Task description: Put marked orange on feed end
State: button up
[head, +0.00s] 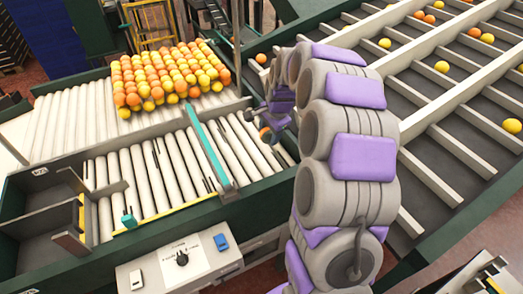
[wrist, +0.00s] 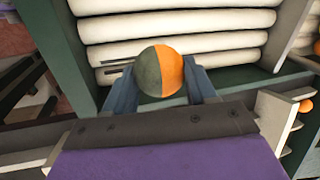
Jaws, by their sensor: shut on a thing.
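The marked orange (wrist: 174,68), half dark grey-green and half orange, sits between the two fingers of my gripper (wrist: 162,82) in the wrist view. My gripper is shut on it. In the head view my gripper (head: 262,124) is small and partly behind my arm, with a bit of the orange (head: 266,134) showing. It is over the right end of the near roller bed (head: 160,165), whose white rollers also show behind the orange in the wrist view (wrist: 180,22). I cannot tell which end is the feed end, nor the exact height of the orange above the rollers.
Many oranges and lemons (head: 165,75) are massed on the far roller bed (head: 70,115). A teal bar (head: 213,150) crosses the near bed. A control box (head: 180,262) stands in front. A slatted conveyor (head: 450,90) with scattered fruit runs at the right.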

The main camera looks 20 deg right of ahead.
jog(key=f, duration=0.8)
jog(key=shift+a+f+b, duration=0.2)
jog(key=shift+f+b, duration=0.1)
jog(key=shift+d, duration=0.15)
jog(key=shift+s, duration=0.1)
jog(key=o, duration=1.2)
